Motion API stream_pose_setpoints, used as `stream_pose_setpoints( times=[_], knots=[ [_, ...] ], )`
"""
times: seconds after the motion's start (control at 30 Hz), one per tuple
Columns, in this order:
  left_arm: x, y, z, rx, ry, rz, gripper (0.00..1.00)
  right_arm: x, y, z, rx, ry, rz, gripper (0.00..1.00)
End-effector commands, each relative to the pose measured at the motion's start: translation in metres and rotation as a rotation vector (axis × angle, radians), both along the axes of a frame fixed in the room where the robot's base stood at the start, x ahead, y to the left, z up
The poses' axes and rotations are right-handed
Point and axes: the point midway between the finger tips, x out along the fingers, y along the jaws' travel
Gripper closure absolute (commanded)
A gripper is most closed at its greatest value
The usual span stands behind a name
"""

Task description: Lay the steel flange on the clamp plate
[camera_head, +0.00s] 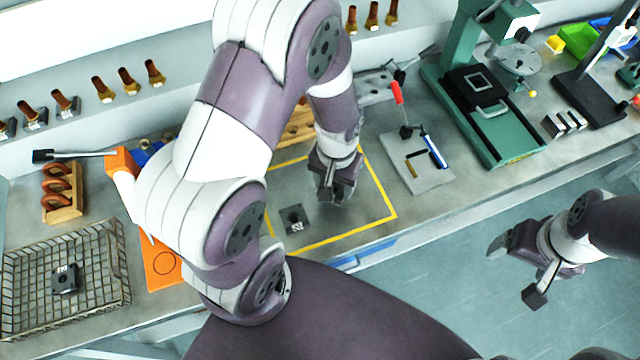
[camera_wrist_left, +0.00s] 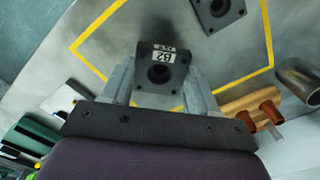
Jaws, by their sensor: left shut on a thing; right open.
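My left gripper (camera_head: 336,190) is over the yellow-outlined area of the bench. In the left wrist view its fingers (camera_wrist_left: 160,82) are shut on a dark square steel flange (camera_wrist_left: 174,76) with a round hole and a white number label. A second, similar flange (camera_head: 293,219) lies inside the outline, apart from the gripper; it also shows in the wrist view (camera_wrist_left: 218,10). The likely clamp plate (camera_head: 428,178) is a grey plate right of the outline, with a red-handled clamp, a blue bar and an angled stop. My right gripper (camera_head: 516,274) is open and empty off the bench front.
A wire basket (camera_head: 122,283) at left holds another dark flange (camera_head: 66,279). An orange plate (camera_head: 161,266) lies beside it. A green press (camera_head: 490,125) stands right of the clamp plate. A wooden rack (camera_head: 298,128) is behind the outline.

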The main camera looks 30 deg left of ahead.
Motion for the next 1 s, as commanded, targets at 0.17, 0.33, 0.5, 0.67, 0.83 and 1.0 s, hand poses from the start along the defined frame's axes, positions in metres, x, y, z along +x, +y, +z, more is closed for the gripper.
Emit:
stream_pose_setpoints(
  times=[0.17, 0.33, 0.5, 0.67, 0.83, 1.0],
  knots=[
    [0.005, 0.030, -0.017, 0.000, 0.000, 0.001, 0.84, 0.000, 0.000, 0.005, 0.000, 0.000, 0.000, 0.15],
    [0.004, 0.034, -0.043, 0.000, 0.004, -0.004, 0.84, 0.000, 0.000, 0.009, 0.000, 0.000, 0.000, 0.15],
    [0.006, 0.034, -0.061, 0.000, -0.002, -0.003, 0.84, 0.000, 0.000, 0.010, 0.000, 0.000, 0.000, 0.15],
    [0.006, 0.033, -0.061, 0.000, -0.002, -0.003, 0.84, 0.000, 0.000, 0.010, 0.000, 0.000, 0.000, 0.15],
    [0.005, 0.033, -0.065, 0.000, -0.001, -0.003, 0.37, 0.000, 0.000, 0.007, 0.000, 0.000, 0.000, 0.15],
    [0.006, 0.033, -0.064, 0.000, -0.001, -0.003, 0.15, 0.000, 0.000, 0.008, 0.000, 0.000, 0.000, 0.15]
  ],
)
